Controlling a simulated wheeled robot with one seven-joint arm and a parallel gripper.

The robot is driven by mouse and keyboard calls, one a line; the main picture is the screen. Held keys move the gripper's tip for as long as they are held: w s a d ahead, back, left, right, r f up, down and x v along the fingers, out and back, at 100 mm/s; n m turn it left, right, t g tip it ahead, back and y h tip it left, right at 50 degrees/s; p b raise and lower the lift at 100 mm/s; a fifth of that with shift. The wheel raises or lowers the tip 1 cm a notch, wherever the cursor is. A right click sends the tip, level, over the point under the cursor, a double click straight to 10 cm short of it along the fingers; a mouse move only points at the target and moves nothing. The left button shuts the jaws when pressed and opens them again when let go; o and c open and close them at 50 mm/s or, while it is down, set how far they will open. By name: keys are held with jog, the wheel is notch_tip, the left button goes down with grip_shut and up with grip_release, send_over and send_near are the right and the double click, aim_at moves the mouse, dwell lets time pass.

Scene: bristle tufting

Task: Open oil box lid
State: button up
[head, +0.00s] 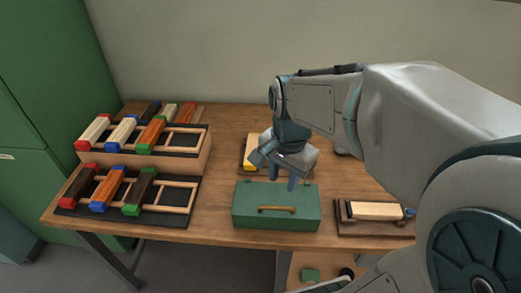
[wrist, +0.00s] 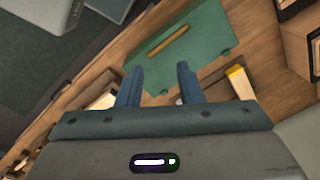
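The green oil box (head: 250,206) stands near the front edge of the table, with its lid shut. A wooden handle (head: 276,209) runs along its front side in the head view. In the wrist view the box (wrist: 205,52) lies beyond the fingertips, with the handle (wrist: 167,42) toward the upper left. My gripper (wrist: 158,72) is open and empty, its two blue fingers apart. In the head view my gripper (head: 280,172) hangs above and behind the box's back edge. I cannot tell whether it touches the lid.
Racks with coloured-end wooden blocks (head: 120,193) stand at the left of the table (head: 222,150). A tray with a pale block (head: 375,211) lies right of the box. A yellow-ended block (head: 250,155) sits behind my gripper. A green cabinet (head: 50,90) stands at left.

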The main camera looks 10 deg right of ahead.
jog(key=w+r+m+g+p, duration=0.1)
jog(key=w+m+g+p, duration=0.1)
jog(key=w+m, duration=0.35)
jog(key=m, duration=0.6)
send_over(276, 200)
jog(key=s+a, duration=0.1)
jog(key=s, duration=0.3)
jog(key=shift+g+y, duration=0.3)
jog(key=shift+g, duration=0.1)
jog(key=x, duration=0.4)
jog(key=w+x, duration=0.1)
jog(key=x, duration=0.4)
jog(key=w+x, duration=0.1)
jog(key=x, duration=0.3)
jog(key=shift+w+d+f, duration=0.1)
jog(key=shift+d+f, duration=0.15)
jog(key=shift+f, duration=0.25)
grip_shut()
